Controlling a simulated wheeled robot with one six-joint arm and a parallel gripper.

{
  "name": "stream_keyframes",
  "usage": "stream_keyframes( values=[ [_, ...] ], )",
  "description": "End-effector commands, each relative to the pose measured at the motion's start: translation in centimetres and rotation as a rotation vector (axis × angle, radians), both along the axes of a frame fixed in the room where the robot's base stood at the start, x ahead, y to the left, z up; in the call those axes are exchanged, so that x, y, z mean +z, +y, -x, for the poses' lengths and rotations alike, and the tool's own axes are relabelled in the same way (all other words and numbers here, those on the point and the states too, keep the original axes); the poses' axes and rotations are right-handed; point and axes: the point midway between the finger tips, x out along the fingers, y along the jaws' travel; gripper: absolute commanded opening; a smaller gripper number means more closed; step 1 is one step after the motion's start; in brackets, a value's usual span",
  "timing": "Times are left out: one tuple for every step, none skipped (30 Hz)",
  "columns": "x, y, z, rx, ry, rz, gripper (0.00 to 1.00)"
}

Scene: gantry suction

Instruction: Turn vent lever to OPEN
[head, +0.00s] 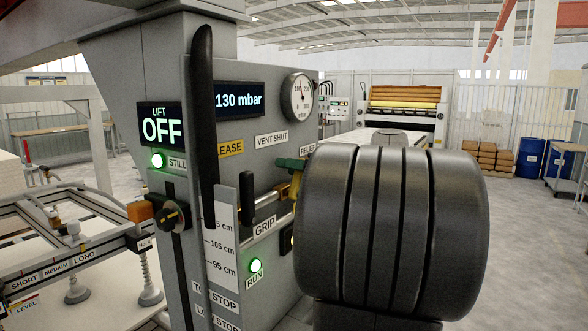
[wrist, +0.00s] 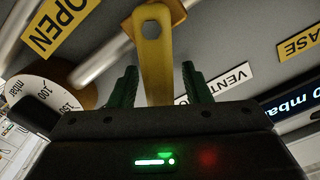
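The yellow vent lever (wrist: 153,60) runs down the middle of the wrist view, from a round pivot at the top to between the fingers of my gripper (wrist: 160,80). The green fingers stand on either side of it, with visible gaps, so my gripper is open around the lever. In the head view, the lever (head: 296,185) shows just below a green part of my gripper (head: 291,164), and my arm hides the rest. The yellow OPEN sign (wrist: 60,27) is at the upper left of the wrist view.
The grey panel carries a round gauge (head: 300,97), a 130 mbar display (head: 239,101), a LIFT OFF display (head: 160,127) and a black-ended GRIP handle (head: 247,196). A tall black handle (head: 203,125) stands in front. A suction frame (head: 75,240) lies left.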

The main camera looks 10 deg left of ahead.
Motion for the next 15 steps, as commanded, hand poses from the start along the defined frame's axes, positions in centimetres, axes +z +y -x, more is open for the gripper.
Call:
stream_keyframes(
  values=[
    [0.0,0.0,0.0,0.0,0.0,0.0,0.44],
    [0.0,0.0,0.0,0.0,0.0,0.0,0.44],
    [0.0,0.0,0.0,0.0,0.0,0.0,0.44],
    [0.0,0.0,0.0,0.0,0.0,0.0,0.44],
    [0.0,0.0,0.0,0.0,0.0,0.0,0.44],
    [0.0,0.0,0.0,0.0,0.0,0.0,0.44],
    [0.0,-0.1,0.0,0.0,0.0,0.0,0.44],
    [0.0,-0.2,0.1,-0.001,0.0,0.0,0.44],
    [-0.1,-0.5,0.1,-0.001,0.0,0.0,0.44],
    [-0.1,-0.7,0.2,-0.002,0.0,0.0,0.44],
    [-0.1,-1.0,0.3,-0.002,0.0,0.0,0.44],
    [-0.2,-1.5,0.4,-0.003,0.0,-0.001,0.44],
    [-0.2,-1.9,0.6,-0.004,0.0,-0.001,0.44],
    [-0.2,-2.4,0.8,-0.004,-0.001,0.0,0.44],
    [-0.2,-3.1,1.0,-0.005,-0.001,0.0,0.44]
  ],
)
